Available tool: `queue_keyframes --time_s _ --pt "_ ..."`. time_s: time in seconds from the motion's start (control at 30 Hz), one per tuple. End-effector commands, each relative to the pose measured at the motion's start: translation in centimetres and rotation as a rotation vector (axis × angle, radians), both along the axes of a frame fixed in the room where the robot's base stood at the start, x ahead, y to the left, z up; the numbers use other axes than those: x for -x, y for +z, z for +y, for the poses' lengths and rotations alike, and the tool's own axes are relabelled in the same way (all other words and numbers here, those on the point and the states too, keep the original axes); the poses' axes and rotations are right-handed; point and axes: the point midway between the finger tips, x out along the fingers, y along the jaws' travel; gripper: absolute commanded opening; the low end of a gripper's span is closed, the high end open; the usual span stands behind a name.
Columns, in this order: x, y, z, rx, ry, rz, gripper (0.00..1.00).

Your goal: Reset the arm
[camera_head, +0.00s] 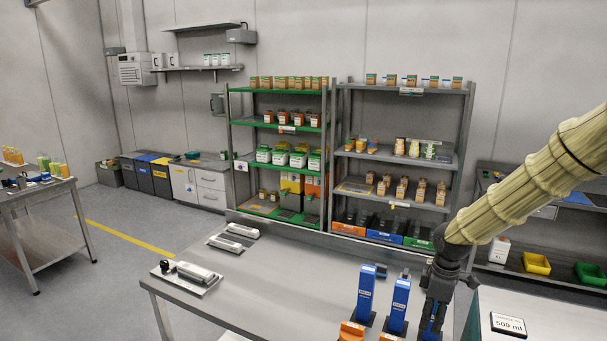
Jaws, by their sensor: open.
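My arm comes in from the right edge in a pale yellow ribbed sleeve. My dark gripper (436,318) hangs pointing down over the front right part of the metal table (290,275). It is open, and I see nothing held in it. Two upright blue devices with white labels, a left one (366,294) and a right one (399,304), stand on the table just left of the gripper. Something blue shows behind and between the fingers. I cannot tell whether the fingers touch it.
Metal holders (186,277) lie on the table's left side. Shelves of boxes and bottles (282,130) stand behind. The table's middle is clear. Orange parts (351,331) sit at the front edge.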

Motion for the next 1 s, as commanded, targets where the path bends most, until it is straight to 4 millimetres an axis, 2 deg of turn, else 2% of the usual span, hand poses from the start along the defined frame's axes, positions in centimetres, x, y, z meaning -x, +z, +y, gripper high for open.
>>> queue_keyframes --time_s 0.03,0.23,0.37,0.47,0.7,0.87,1.0 --pt "0.2 -1.5 0.6 -0.006 -0.009 0.009 0.41" --pt "2.0 -5.9 2.7 -0.041 -0.073 0.018 0.41" --pt "4.5 -9.1 4.1 -0.068 -0.136 0.023 0.41" --pt "6.8 -12.6 5.5 -0.09 -0.2 0.032 0.41" --pt "13.4 -24.0 9.2 -0.135 -0.44 0.075 0.41" --pt "18.9 -30.3 10.8 -0.135 -0.617 0.092 0.41" --pt "24.4 -34.7 11.3 -0.115 -0.77 0.091 0.41"
